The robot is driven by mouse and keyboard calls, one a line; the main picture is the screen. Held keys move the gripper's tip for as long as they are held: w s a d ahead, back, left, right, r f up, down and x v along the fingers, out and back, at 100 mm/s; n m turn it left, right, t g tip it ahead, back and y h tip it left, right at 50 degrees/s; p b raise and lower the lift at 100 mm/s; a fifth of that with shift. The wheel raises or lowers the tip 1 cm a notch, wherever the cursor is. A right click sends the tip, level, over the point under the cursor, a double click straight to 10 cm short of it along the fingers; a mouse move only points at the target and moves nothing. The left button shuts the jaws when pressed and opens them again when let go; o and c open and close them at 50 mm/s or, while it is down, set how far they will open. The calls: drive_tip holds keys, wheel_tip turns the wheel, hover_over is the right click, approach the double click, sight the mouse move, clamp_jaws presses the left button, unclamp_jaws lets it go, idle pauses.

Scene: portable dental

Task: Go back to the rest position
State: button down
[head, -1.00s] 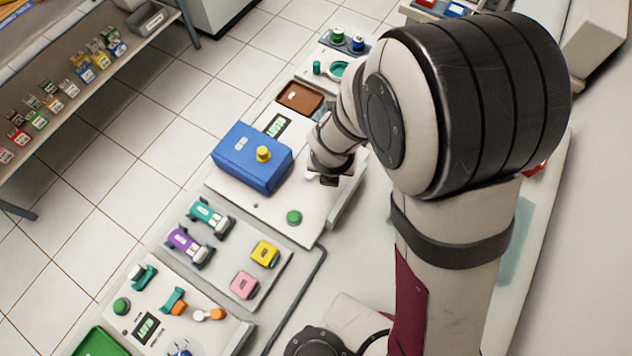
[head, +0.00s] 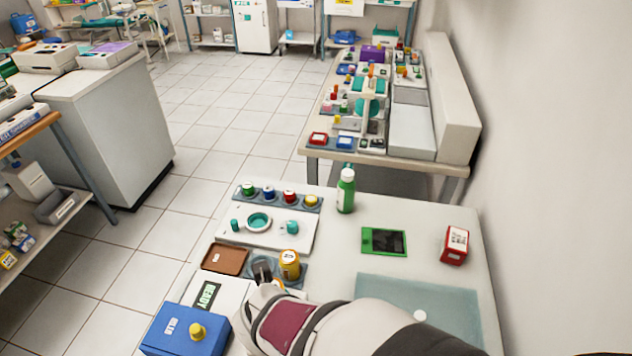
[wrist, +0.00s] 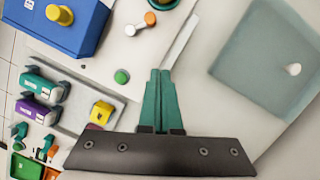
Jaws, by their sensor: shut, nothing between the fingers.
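My gripper (wrist: 160,75) shows in the wrist view with its two teal fingers pressed together and nothing between them. It is above the bench, apart from the things below it. In the head view my arm crosses the bottom edge, and I cannot make out the fingers there. The blue box (head: 185,332) with a yellow knob (head: 197,330) sits on a white panel with a READY display (head: 208,295). The blue box also shows at the wrist view's upper left (wrist: 75,40).
A green bottle (head: 346,190), a green-framed device (head: 384,241), a red box (head: 455,246) and a yellow can (head: 289,264) stand on the bench. A brown tray (head: 224,259) is at its left. A translucent mat (wrist: 262,60) lies right of my fingers. A wall bounds the right.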

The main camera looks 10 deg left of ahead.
drive_tip(key=shift+v, duration=0.8)
drive_tip(key=d+r+m+g+h, duration=0.1)
drive_tip(key=d+r+m, duration=0.3)
drive_tip(key=d+m, duration=1.05)
drive_tip(key=s+d+r+m+g, duration=0.1)
drive_tip(key=s+m, duration=0.2)
drive_tip(key=m, duration=1.3)
drive_tip(key=s+d+r+m+y, duration=0.1)
drive_tip(key=s+m, duration=0.3)
drive_tip(key=m, duration=1.2)
drive_tip(key=shift+s+d+r+g+y, duration=0.3)
drive_tip(key=shift+d+r+g, duration=0.15)
drive_tip(key=shift+r, duration=0.3)
